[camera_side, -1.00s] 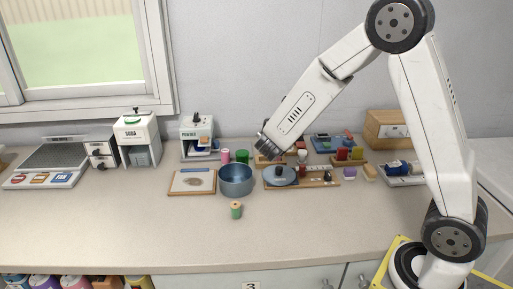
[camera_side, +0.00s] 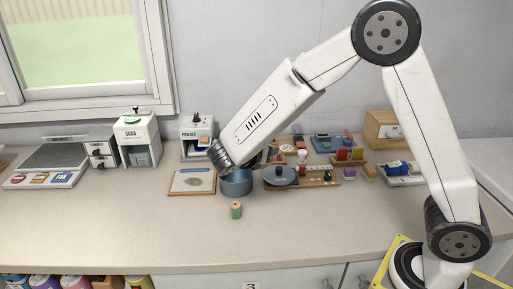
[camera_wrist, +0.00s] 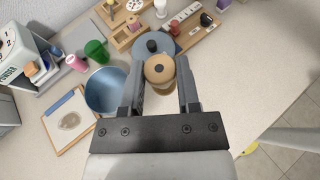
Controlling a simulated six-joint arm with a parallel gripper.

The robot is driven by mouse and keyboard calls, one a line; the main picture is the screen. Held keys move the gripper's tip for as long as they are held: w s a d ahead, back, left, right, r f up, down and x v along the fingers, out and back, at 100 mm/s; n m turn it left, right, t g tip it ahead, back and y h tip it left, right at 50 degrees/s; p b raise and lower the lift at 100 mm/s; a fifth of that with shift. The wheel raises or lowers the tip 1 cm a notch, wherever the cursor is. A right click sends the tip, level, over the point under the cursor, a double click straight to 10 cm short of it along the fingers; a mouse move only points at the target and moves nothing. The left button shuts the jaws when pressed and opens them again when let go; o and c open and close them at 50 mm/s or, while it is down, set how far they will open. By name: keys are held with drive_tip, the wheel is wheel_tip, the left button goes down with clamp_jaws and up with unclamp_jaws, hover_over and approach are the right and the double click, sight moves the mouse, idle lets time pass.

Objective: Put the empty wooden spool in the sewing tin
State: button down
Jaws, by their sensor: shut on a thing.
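The sewing tin (camera_side: 236,186) is a round blue-grey open pot on the counter, and it also shows in the wrist view (camera_wrist: 104,92). My gripper (camera_wrist: 161,72) is shut on the wooden spool (camera_wrist: 158,69), whose round tan end with a dark centre hole faces the camera between the fingers. The spool is above the counter, to the right of the tin in the wrist view. The tin's inside looks empty where visible.
A blue lid with a dark knob (camera_side: 280,180) lies right of the tin. A green spool (camera_side: 236,211) stands in front of it, and a framed board (camera_side: 180,190) lies left. Pink (camera_wrist: 76,62) and green (camera_wrist: 96,51) cylinders stand behind. The front counter is mostly clear.

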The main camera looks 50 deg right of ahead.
drive_tip(key=w+d+f, duration=0.1)
drive_tip(key=w+f, duration=0.8)
drive_tip(key=w, duration=0.4)
drive_tip(key=shift+w+d+f, duration=0.1)
drive_tip(key=shift+f, duration=0.05)
drive_tip(key=shift+w+f, duration=0.2)
drive_tip(key=shift+f, duration=1.55)
drive_tip(key=shift+f, duration=0.6)
